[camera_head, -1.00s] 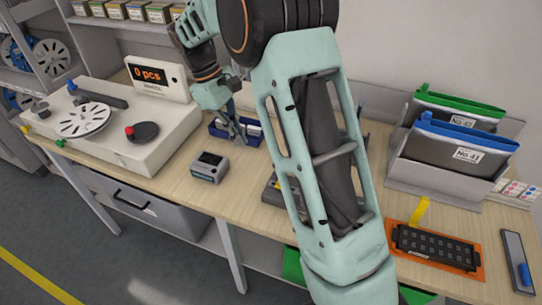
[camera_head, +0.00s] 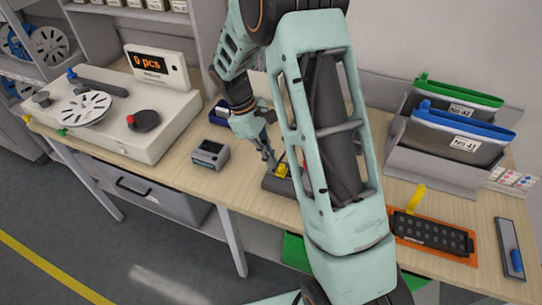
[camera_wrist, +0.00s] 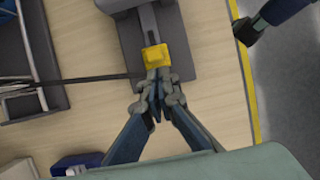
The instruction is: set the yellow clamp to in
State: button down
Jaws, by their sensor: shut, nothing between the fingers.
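A yellow block-like part (camera_head: 281,170), which looks like the yellow clamp, sits on a dark grey fixture (camera_head: 272,186) on the table. In the wrist view the yellow clamp (camera_wrist: 155,57) stands on the fixture's dark base (camera_wrist: 180,65). My gripper (camera_head: 271,163) is shut and empty, with its fingertips close beside the clamp. In the wrist view the fingertips (camera_wrist: 157,84) lie just below the clamp; I cannot tell whether they touch it. My arm hides the right part of the fixture in the head view.
A small grey device (camera_head: 210,154) stands to the left of the fixture. A blue bin (camera_head: 219,113) is behind. A black tray with a yellow tab lies on an orange mat (camera_head: 459,257) at the right. A white counting machine (camera_head: 115,140) stands at the left.

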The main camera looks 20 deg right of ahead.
aim_at(286, 173)
jog(key=shift+s+d, duration=0.15)
jog(key=shift+s+d, duration=0.8)
jog(key=shift+d, duration=0.3)
jog(key=shift+s+d, duration=0.75)
jog(key=shift+d, duration=0.3)
jog(key=shift+a, duration=0.1)
jog(key=shift+w+a, duration=0.15)
jog(key=shift+a, duration=0.05)
jog(key=w+a, duration=0.1)
jog(key=w+a+r, duration=0.1)
jog(key=w+a, duration=0.1)
jog(key=shift+a, duration=0.2)
jog(key=b+v, duration=0.1)
jog(key=v, duration=0.8)
jog(key=shift+s, duration=0.2)
jog(key=shift+s, duration=0.1)
